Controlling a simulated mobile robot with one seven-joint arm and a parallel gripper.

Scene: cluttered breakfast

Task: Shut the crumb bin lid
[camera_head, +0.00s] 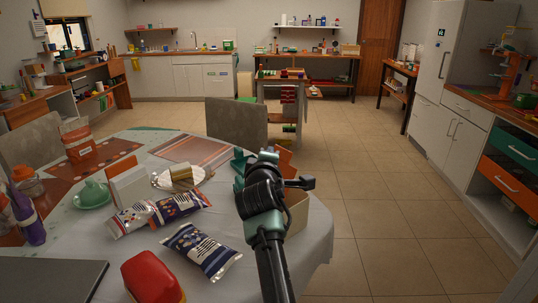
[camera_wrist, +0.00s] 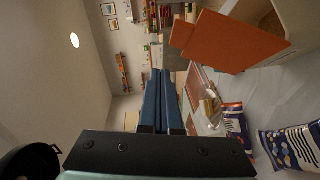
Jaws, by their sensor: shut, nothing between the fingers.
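The crumb bin (camera_head: 298,210) is a pale box near the right edge of the table, partly hidden behind my arm. Its orange lid (camera_head: 284,162) stands raised, open. In the wrist view the lid (camera_wrist: 230,42) is a flat orange panel with a small tab, joined to the pale bin (camera_wrist: 300,22) at the upper right. My gripper (camera_wrist: 161,72) is shut and empty, its blue fingers together, beside the lid and apart from it. In the head view the fingertips are mostly hidden behind my dark wrist.
A grey chair (camera_head: 236,122) stands behind the table. The floor to the right is clear.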

